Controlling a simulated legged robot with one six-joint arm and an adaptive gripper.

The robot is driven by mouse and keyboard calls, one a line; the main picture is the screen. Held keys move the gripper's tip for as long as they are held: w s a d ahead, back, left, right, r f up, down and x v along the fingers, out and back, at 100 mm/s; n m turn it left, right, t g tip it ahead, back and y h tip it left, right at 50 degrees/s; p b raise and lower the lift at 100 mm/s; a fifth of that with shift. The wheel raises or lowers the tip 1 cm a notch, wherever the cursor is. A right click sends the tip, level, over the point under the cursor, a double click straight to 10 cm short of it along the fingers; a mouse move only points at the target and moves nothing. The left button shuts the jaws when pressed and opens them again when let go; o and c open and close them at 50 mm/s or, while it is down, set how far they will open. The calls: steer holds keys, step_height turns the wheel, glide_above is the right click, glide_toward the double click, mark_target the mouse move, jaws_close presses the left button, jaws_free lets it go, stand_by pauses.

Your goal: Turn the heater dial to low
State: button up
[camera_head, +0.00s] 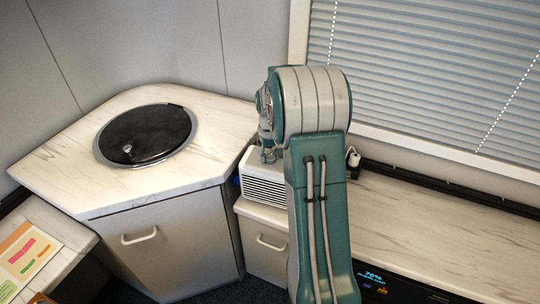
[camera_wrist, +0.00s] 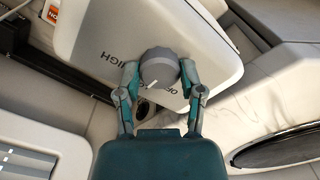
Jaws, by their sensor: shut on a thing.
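The heater (camera_head: 264,190) is a pale box with a slatted front, partly hidden behind my arm in the head view. In the wrist view its pale top panel (camera_wrist: 205,35) carries the round grey dial (camera_wrist: 159,66). My gripper (camera_wrist: 160,72) has one finger on each side of the dial and is shut on it. A white pointer mark shows at the dial's lower left in that view. The word HIGH reads upside down at the dial's upper left. Lettering below the dial seems to read OFF; no LOW label is readable.
A pale marbled counter (camera_head: 55,160) with a round black lid (camera_head: 147,135) stands at the left. Another marbled counter (camera_head: 430,220) runs right, below the window blinds (camera_head: 420,70). A white plug (camera_head: 353,157) sits behind my arm. A cabinet with a handle (camera_head: 272,243) is below the heater.

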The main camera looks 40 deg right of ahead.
mark_target(269, 156)
steer(key=shift+f+n, duration=0.1)
steer(key=shift+n, duration=0.2)
steer(key=o, duration=1.2)
steer(key=shift+c, duration=0.2)
step_height(269, 156, up, 12)
steer(key=shift+a, duration=0.1)
